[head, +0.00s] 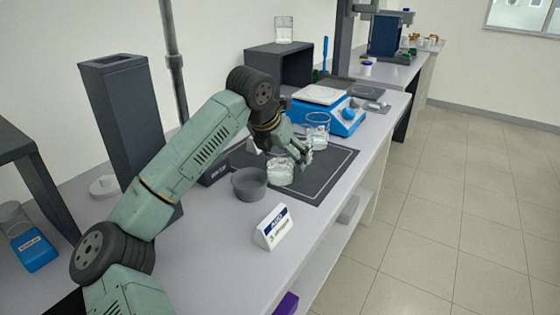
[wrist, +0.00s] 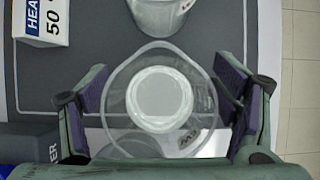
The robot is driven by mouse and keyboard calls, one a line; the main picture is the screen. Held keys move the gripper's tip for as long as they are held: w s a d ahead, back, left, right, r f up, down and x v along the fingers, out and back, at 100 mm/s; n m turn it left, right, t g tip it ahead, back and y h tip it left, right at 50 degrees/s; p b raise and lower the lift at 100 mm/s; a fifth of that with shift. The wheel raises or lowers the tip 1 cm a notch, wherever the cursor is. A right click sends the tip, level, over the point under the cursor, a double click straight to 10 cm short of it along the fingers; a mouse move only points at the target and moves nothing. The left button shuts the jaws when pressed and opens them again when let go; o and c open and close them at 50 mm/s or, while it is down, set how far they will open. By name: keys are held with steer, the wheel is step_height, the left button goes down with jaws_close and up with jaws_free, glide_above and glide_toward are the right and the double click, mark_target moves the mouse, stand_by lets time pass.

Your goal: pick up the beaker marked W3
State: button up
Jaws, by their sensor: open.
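A clear glass beaker (head: 280,172) with pale contents stands on the dark mat. In the wrist view this beaker (wrist: 160,95) is seen from above, between the two fingers of my gripper (wrist: 163,88). My gripper (head: 293,153) is open around it, with a small gap showing on each side.
A grey bowl (head: 249,184) stands left of the nearer beaker. A white sign (head: 271,228) is at the bench front. A "HEAT 50" block (wrist: 40,22) is beyond the left finger. The blue device (head: 338,114) is behind. The mat's right part (head: 328,168) is clear.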

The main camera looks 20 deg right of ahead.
steer(key=shift+f, duration=0.15)
steer(key=c, duration=1.5)
